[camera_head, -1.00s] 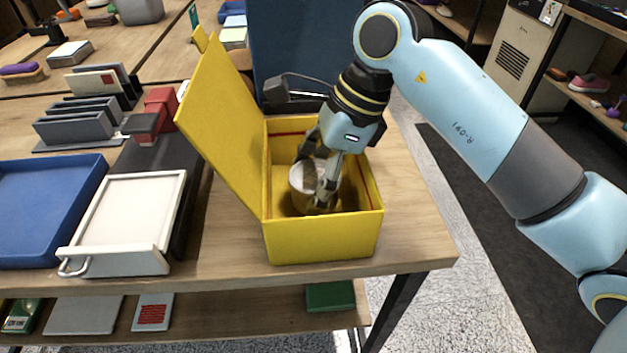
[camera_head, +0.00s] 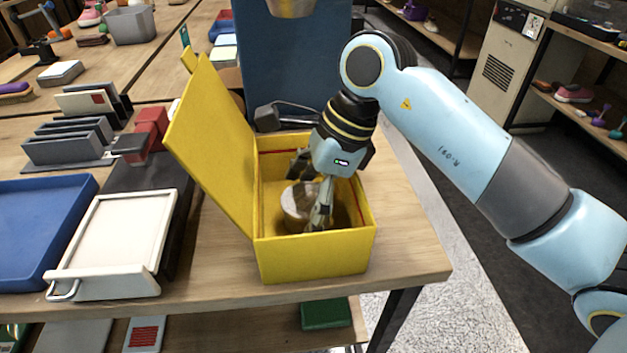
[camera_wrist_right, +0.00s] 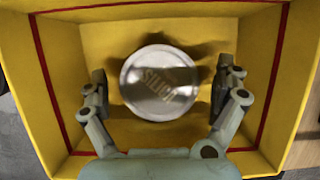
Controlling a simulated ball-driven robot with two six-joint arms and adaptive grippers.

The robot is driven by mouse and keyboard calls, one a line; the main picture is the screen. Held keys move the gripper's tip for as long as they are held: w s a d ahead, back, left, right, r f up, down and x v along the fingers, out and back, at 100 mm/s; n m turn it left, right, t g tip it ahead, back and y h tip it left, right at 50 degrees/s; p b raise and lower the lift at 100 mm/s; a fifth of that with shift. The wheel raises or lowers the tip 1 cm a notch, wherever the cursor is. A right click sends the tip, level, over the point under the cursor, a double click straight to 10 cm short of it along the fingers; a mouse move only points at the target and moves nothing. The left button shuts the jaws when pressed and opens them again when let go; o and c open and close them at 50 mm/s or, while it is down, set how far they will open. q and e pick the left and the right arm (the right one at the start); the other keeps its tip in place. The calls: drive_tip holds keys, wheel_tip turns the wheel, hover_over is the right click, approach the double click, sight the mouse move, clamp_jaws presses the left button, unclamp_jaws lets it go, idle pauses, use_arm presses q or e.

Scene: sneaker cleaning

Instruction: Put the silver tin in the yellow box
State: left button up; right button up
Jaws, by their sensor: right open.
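The silver tin (camera_head: 292,207) is inside the open yellow box (camera_head: 313,258), low down near the box floor. In the right wrist view the tin's round lid (camera_wrist_right: 160,82) faces the camera, with lettering on it. My right gripper (camera_head: 308,195) reaches down into the box. Its two fingers stand on either side of the tin, open, with a visible gap to the tin on each side in the wrist view. In the head view a finger covers the tin's right part. My left gripper is not in view.
The yellow lid (camera_head: 212,150) stands open at the box's left. A white tray (camera_head: 122,235), a blue tray (camera_head: 40,225) and grey racks (camera_head: 68,143) lie further left. A dark blue panel (camera_head: 290,70) rises behind. Bare tabletop (camera_head: 412,240) lies right of the box.

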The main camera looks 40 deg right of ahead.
drive_tip(key=v, duration=1.2)
